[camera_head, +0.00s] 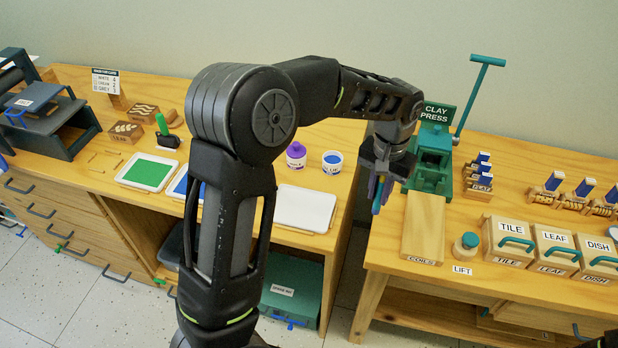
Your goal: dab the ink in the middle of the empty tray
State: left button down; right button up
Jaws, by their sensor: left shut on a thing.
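The empty white tray (304,209) lies on the left bench near its front edge, partly behind my left arm. Behind it stand a purple-lidded ink jar (296,152) and an open-looking white jar with blue ink (332,162). My left gripper (379,188) points down over the gap between the benches, right of the white tray.
A green ink tray (148,171) and a blue ink tray (181,186) lie left of the white tray, the blue one partly hidden by my arm. On the right bench are a clay press (432,160), a COILS board (423,228) and a LIFT jar (466,246).

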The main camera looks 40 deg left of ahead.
pick_arm(q)
jog(key=shift+a, duration=0.1)
pick_arm(e)
jog(key=shift+o, duration=0.4)
jog(key=shift+a, duration=0.1)
pick_arm(q)
jog(key=shift+a, duration=0.25)
pick_arm(e)
jog(key=shift+o, duration=0.9)
pick_arm(q)
jog(key=s+a+n, duration=0.2)
jog(key=a, duration=1.3)
jog(key=shift+s+a+f+n+p, duration=0.3)
jog(key=shift+s+f+p, duration=0.05)
jog(key=shift+s+p, duration=0.1)
pick_arm(e)
jog(key=o, duration=0.5)
jog(key=shift+r, duration=0.4)
jog(key=shift+o, duration=0.2)
